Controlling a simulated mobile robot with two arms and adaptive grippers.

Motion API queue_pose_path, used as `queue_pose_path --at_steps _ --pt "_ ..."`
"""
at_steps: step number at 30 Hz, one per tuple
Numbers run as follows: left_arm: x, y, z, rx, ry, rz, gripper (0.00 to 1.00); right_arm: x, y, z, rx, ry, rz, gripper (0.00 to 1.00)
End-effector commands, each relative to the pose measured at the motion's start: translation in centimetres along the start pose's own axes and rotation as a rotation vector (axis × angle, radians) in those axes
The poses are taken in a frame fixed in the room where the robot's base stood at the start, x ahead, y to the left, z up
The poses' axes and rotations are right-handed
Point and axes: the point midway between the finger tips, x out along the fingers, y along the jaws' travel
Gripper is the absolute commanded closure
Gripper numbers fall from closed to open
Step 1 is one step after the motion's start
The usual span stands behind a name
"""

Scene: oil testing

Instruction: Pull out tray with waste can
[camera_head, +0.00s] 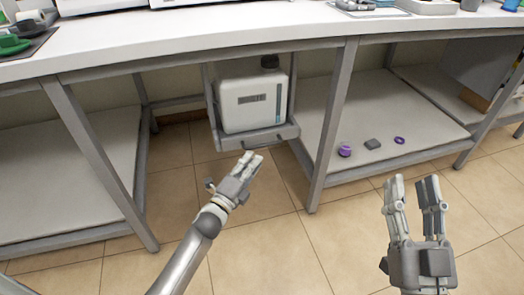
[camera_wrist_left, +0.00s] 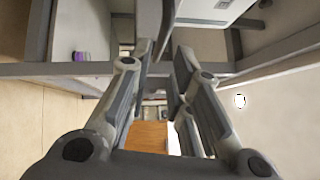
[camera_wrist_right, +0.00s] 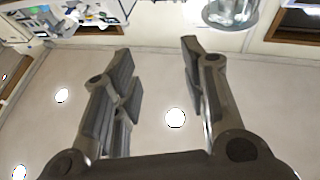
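The waste can (camera_head: 250,105) is a white box with a dark cap and a blue strip. It stands upright on a grey tray (camera_head: 263,139) hung in a frame under the bench. Part of the can shows at the top of the left wrist view (camera_wrist_left: 218,8). My left gripper (camera_head: 254,156) is at the tray's front edge, close below its handle. Its fingers (camera_wrist_left: 165,50) are partly apart, with a grey bar beyond the tips; whether they touch it I cannot tell. My right gripper (camera_head: 412,182) is open and empty over the floor at right.
Bench legs stand on both sides of the tray, the right one (camera_head: 333,125) nearest. The lower shelf (camera_head: 410,110) holds a purple item (camera_head: 345,151), a grey block (camera_head: 373,144) and a purple ring (camera_head: 399,140). The tiled floor (camera_head: 280,250) in front is clear.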

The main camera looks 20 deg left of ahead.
Motion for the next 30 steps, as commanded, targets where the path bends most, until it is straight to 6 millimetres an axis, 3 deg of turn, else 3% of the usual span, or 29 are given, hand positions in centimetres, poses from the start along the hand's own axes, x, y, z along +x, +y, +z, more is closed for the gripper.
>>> queue_pose_path --at_steps 6,13,28,30 --pt "3.3 0.1 0.0 -0.001 0.000 -0.001 0.81 -0.4 -0.4 -3.0 0.008 0.177 -0.008 0.60" --pt "5.6 0.1 0.0 -0.002 0.000 0.000 0.81 -1.1 -0.7 -5.5 0.014 0.322 -0.014 0.60" --pt "6.6 0.1 0.0 -0.002 0.000 0.002 0.81 -1.5 -0.8 -6.8 0.017 0.387 -0.016 0.60" --pt "6.5 0.1 0.0 -0.002 0.000 0.002 0.90 -1.5 -0.8 -6.7 0.017 0.387 -0.016 0.60"
